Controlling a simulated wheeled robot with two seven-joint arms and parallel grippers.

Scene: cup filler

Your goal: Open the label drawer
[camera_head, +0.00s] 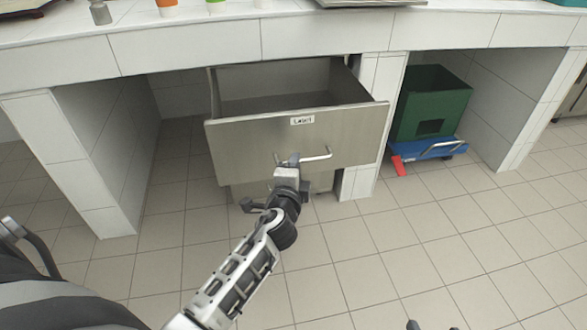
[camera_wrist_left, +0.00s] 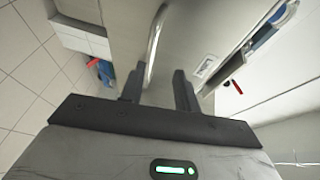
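The label drawer (camera_head: 250,140) is a grey metal drawer under the white tiled counter, with a small "Label" tag (camera_head: 302,120) on its front. It stands pulled out, and its empty-looking inside shows in the head view. Its bar handle (camera_head: 318,156) is on the front and also shows in the left wrist view (camera_wrist_left: 155,42). My left gripper (camera_head: 288,164) is at the left part of the handle. In the left wrist view its two fingers (camera_wrist_left: 158,88) are apart, with the bar close to the left finger; contact is unclear. Small dark tips at the bottom edge may be my right gripper (camera_head: 432,326).
A green crate (camera_head: 432,100) stands on a blue trolley (camera_head: 440,148) under the counter at the right. Tiled counter supports flank the drawer. Cups (camera_head: 167,5) and a grey shaker (camera_head: 100,12) stand on the counter. The tiled floor in front is clear.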

